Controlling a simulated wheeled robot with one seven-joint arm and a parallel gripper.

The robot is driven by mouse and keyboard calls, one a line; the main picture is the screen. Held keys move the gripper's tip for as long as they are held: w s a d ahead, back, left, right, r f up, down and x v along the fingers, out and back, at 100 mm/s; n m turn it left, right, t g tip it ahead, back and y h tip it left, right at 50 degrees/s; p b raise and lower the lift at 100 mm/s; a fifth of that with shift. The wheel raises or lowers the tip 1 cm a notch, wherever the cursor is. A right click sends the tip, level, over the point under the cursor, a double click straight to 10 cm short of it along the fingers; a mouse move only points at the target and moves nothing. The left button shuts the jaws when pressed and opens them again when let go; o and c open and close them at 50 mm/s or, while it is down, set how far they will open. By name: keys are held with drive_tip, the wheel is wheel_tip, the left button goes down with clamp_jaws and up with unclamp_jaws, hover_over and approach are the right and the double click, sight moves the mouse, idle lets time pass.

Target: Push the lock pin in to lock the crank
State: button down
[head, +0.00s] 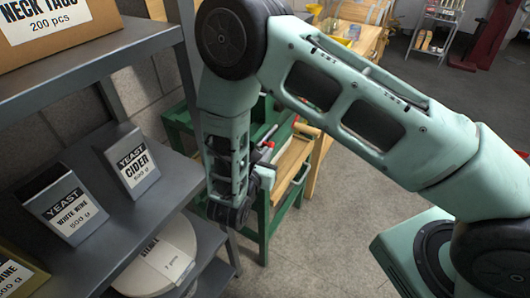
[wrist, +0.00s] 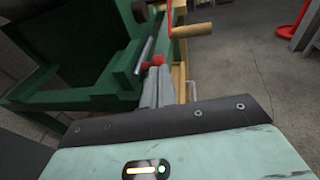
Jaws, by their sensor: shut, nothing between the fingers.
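My gripper (wrist: 154,74) is shut, its two grey fingers side by side in the wrist view. Red pieces (wrist: 158,59) show right at the fingertips; they may be the lock pin's head, but I cannot tell whether the fingers touch them. A bright metal rod (wrist: 145,52) lies just beyond, beside the green frame (wrist: 125,75). The crank has a red arm (wrist: 171,18) and a wooden handle (wrist: 192,30), above and to the right of the fingertips. In the head view my arm covers most of this spot; a small red part (head: 266,145) shows past the wrist.
A grey shelf (head: 90,170) with yeast boxes (head: 133,160) and a white round container (head: 165,255) stands close on the left of my arm. A wooden bench (head: 350,45) is behind.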

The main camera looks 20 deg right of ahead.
sight(272, 146)
drive_tip(key=x, duration=0.2)
drive_tip(key=b+x, duration=0.1)
drive_tip(key=shift+d+r, duration=0.25)
drive_tip(key=shift+d, duration=0.1)
idle(0.3)
